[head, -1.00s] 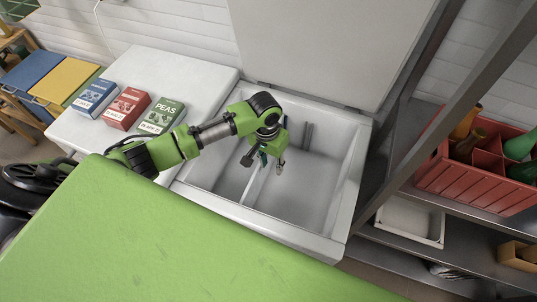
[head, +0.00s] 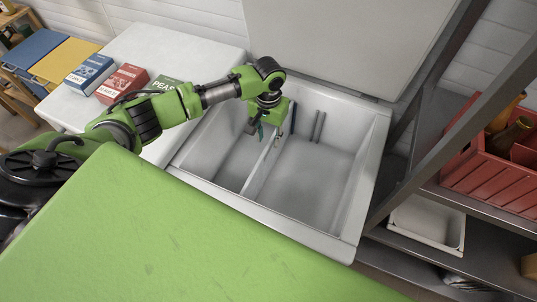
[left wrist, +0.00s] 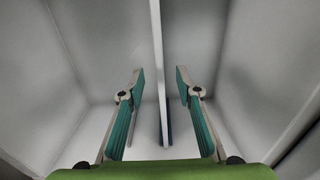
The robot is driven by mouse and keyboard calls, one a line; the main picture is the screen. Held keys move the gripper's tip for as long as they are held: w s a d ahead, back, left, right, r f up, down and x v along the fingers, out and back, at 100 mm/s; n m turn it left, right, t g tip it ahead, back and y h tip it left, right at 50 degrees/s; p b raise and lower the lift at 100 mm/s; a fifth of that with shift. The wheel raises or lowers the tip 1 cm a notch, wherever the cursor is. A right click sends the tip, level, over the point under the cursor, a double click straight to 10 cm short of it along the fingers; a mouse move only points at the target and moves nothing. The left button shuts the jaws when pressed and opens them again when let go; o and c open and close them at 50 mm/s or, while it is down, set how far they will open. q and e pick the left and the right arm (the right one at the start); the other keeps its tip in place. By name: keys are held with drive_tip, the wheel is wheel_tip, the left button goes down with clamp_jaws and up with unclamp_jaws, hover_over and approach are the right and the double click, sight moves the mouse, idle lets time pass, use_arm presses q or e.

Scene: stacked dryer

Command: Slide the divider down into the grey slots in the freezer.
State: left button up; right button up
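The white divider (head: 262,165) stands upright as a thin panel in the open white freezer (head: 345,205), running front to back. In the left wrist view the divider (left wrist: 158,60) passes between my left gripper's green-padded fingers (left wrist: 162,100), with a visible gap on both sides. My left gripper (head: 268,128) is open, over the divider's back part. A pair of grey upright strips (head: 318,126), seemingly a slot, shows on the freezer's back wall right of the gripper. A darker strip shows beside the gripper. Whether the divider sits in a slot is hidden. My right gripper is out of view.
The freezer lid (head: 335,45) stands raised behind. Blue, red and green food boxes (head: 122,84) stand on the white top at left. A metal rack with a red crate (head: 490,165) and white tray (head: 428,222) is at right. The freezer's right compartment is empty.

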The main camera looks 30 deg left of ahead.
sight(268, 144)
use_arm(q)
wheel_tip(268, 144, down, 2)
drive_tip(key=shift+b, duration=0.55)
drive_tip(key=shift+f, duration=1)
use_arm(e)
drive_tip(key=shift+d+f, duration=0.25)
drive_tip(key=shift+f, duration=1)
use_arm(q)
drive_tip(key=shift+c, duration=0.6)
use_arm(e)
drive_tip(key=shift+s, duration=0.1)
use_arm(q)
clamp_jaws()
wheel_tip(268, 144, up, 2)
drive_tip(key=p, duration=0.3)
drive_tip(key=shift+r, duration=0.2)
drive_tip(key=shift+f, duration=0.2)
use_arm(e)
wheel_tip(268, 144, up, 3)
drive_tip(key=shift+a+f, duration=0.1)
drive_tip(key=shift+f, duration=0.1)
